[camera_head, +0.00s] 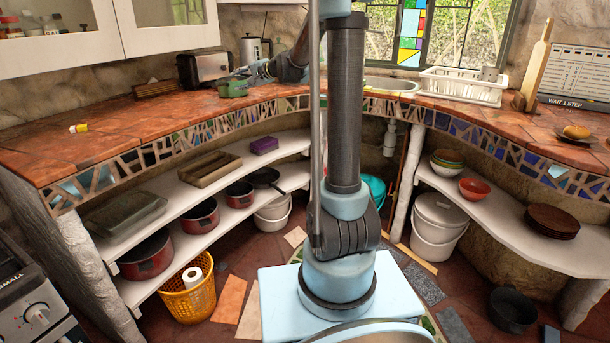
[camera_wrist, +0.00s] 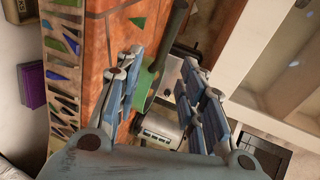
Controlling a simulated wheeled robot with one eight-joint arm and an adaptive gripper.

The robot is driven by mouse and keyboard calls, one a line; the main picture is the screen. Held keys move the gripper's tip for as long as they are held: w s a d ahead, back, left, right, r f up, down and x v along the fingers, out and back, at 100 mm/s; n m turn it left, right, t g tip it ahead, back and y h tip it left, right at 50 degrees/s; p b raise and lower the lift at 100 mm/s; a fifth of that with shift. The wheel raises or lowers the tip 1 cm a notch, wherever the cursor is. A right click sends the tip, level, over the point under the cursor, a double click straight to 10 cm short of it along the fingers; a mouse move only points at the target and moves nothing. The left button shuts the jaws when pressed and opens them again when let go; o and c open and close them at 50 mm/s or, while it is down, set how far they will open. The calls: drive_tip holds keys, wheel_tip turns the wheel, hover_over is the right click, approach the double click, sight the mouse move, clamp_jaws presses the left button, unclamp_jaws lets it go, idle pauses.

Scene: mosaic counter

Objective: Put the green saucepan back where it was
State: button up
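The green saucepan (camera_head: 233,89) is on the terracotta counter at the back left, in front of the toaster. In the wrist view its green body (camera_wrist: 145,90) is partly hidden behind the left finger, and a dark green handle-like part runs up beyond the fingers. My gripper (camera_head: 262,72) is just right of the saucepan in the head view, close to it. In the wrist view the two fingers of my gripper (camera_wrist: 160,64) stand apart with a gap between them. Whether a finger touches the saucepan cannot be told.
A toaster (camera_head: 205,68) and a kettle (camera_head: 254,50) stand behind the saucepan. White cabinets (camera_head: 65,42) hang above. Shelves below hold red pots (camera_head: 200,217), a dark pan (camera_head: 264,177) and a purple box (camera_head: 264,145).

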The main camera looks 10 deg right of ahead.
drive_tip(key=s+d+f+n+g+h, duration=0.1)
drive_tip(key=s+d+f+n, duration=0.15)
drive_tip(key=s, duration=0.55)
drive_tip(key=s+d+f+n+g+h, duration=0.1)
drive_tip(key=s+d+f+g+h, duration=0.15)
drive_tip(key=s, duration=0.65)
drive_tip(key=s+d+f+n+g, duration=0.1)
drive_tip(key=s+d+f+n, duration=0.15)
drive_tip(key=s, duration=0.55)
drive_tip(key=s+d+f+n+g+h, duration=0.1)
drive_tip(key=s+d+f, duration=0.3)
drive_tip(key=s, duration=0.5)
drive_tip(key=s+d+f+g+h, duration=0.1)
drive_tip(key=s+d+f+h, duration=0.2)
drive_tip(key=s+f, duration=0.4)
drive_tip(key=s+d+f+n+g+h, duration=0.1)
drive_tip(key=s+d+f+h, duration=0.2)
drive_tip(key=s+d+f, duration=0.3)
drive_tip(key=s, duration=0.5)
drive_tip(key=shift+s+f+n+g, duration=0.15)
drive_tip(key=shift+f+n+g, duration=0.15)
drive_tip(key=shift+g, duration=0.05)
drive_tip(key=shift+w+f, duration=0.2)
drive_tip(key=shift+w, duration=0.25)
